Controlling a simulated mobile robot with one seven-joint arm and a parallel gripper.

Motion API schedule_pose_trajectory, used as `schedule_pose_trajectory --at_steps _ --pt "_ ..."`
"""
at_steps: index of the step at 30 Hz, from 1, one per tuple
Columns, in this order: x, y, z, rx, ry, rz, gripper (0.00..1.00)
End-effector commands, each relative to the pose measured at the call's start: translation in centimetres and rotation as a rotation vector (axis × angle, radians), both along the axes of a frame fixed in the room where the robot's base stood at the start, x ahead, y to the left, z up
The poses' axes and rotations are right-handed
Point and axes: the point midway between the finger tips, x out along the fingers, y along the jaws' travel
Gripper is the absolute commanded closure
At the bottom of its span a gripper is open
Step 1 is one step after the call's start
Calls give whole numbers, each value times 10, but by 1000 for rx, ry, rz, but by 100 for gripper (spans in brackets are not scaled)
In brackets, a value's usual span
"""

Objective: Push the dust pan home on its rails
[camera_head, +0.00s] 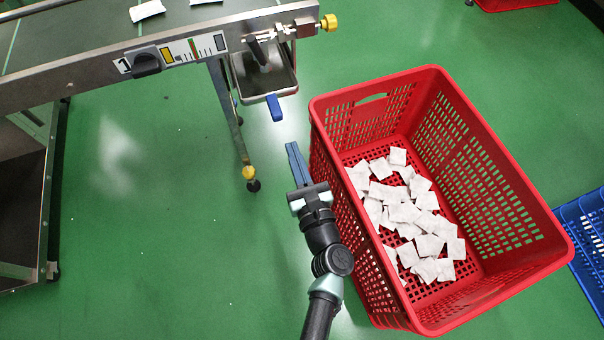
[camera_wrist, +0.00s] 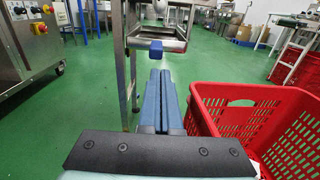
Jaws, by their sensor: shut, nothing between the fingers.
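The dust pan (camera_head: 262,78) is a grey metal tray hung under the end of the conveyor frame, with a blue handle (camera_head: 275,108) at its front. In the wrist view the pan (camera_wrist: 172,44) and its blue handle (camera_wrist: 156,48) show ahead of the fingertips. The pan sticks out past the frame's side; its rails are not clearly visible. My gripper (camera_head: 292,146) is shut and empty, its blue fingers pointing at the handle with a gap between. The fingers (camera_wrist: 160,72) also show in the wrist view, pressed together, just below the handle.
A red crate (camera_head: 317,125) with several white teabags stands close to the right of my gripper. A blue crate (camera_head: 590,232) is at the far right. A frame leg with a yellow foot (camera_head: 248,172) stands to the left. Green floor is clear beyond the leg.

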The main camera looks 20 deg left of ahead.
Motion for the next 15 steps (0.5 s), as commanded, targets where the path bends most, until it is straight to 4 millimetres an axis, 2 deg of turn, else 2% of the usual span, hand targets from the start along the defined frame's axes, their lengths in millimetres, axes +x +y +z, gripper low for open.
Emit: schedule_pose_trajectory --at_steps 1,6,15 --pt "10 7 -2 0 -4 4 100" --pt "34 23 -2 -1 -3 2 100" --pt "50 34 0 -1 -1 0 100"
